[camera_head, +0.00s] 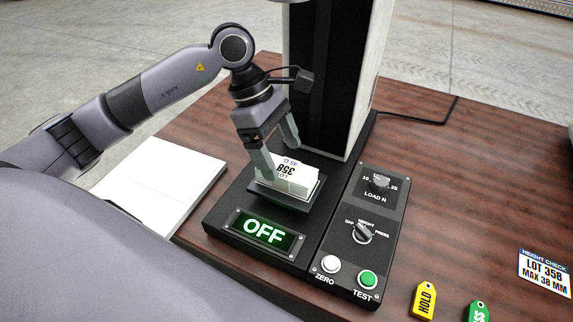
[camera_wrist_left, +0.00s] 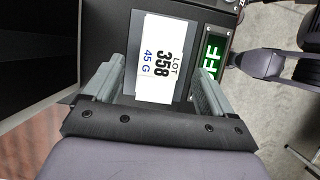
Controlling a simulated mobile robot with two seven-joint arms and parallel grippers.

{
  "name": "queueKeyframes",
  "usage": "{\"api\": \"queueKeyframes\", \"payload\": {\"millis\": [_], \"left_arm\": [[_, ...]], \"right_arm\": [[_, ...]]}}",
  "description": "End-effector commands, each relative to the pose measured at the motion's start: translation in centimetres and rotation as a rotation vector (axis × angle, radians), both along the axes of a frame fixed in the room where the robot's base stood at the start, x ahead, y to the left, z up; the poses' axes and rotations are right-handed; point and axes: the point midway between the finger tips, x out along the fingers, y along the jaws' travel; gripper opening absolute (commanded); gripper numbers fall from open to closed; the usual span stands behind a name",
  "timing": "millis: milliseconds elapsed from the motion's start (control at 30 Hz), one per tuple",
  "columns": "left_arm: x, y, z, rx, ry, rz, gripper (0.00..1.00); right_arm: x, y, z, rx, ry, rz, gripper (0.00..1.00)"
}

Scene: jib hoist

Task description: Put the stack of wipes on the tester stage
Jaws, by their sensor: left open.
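The stack of wipes (camera_head: 288,173) is a white block with a label reading 358 and 45 G. It rests on the dark tester stage (camera_head: 290,203) behind the green OFF display. In the left wrist view the stack (camera_wrist_left: 158,60) lies between the fingers, with the label LOT 358 45 G facing up. My left gripper (camera_head: 279,150) is open around the stack, one finger on each side. In the left wrist view, gaps show between the left gripper's fingers (camera_wrist_left: 155,90) and the stack. My right gripper is not in view.
The tester's tall column (camera_head: 325,80) stands just behind the stage. A control panel (camera_head: 367,225) with knobs and two buttons is to the right. A yellow HOLD tag (camera_head: 424,299), a green tag (camera_head: 478,311) and a LOT 358 card (camera_head: 546,272) lie on the table. A white pad (camera_head: 160,188) is at left.

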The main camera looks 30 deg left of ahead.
Motion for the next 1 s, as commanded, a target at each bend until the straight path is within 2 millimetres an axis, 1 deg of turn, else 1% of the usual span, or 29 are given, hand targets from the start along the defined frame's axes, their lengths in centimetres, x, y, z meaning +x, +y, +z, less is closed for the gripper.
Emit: {"api": "queueKeyframes", "payload": {"millis": [33, 200, 300, 400, 533, 1000], "left_arm": [[0.1, 0.5, 1.2, -0.001, -0.006, 0.001, 0.85], [0.0, 1.8, 4.4, -0.001, -0.005, 0.002, 0.85], [-0.1, 2.3, 5.7, -0.001, -0.003, 0.001, 0.85], [-0.1, 2.7, 6.5, -0.001, 0.000, 0.001, 0.85], [-0.2, 2.9, 7.0, -0.001, 0.000, 0.000, 0.85], [-0.2, 2.9, 6.9, -0.001, 0.001, 0.000, 0.85]], "right_arm": [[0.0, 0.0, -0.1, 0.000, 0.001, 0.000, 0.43], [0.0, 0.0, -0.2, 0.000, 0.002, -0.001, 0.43], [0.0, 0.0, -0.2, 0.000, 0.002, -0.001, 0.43], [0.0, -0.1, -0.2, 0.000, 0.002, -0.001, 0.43], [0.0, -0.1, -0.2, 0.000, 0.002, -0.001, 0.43], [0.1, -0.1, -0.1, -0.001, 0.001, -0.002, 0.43]]}}
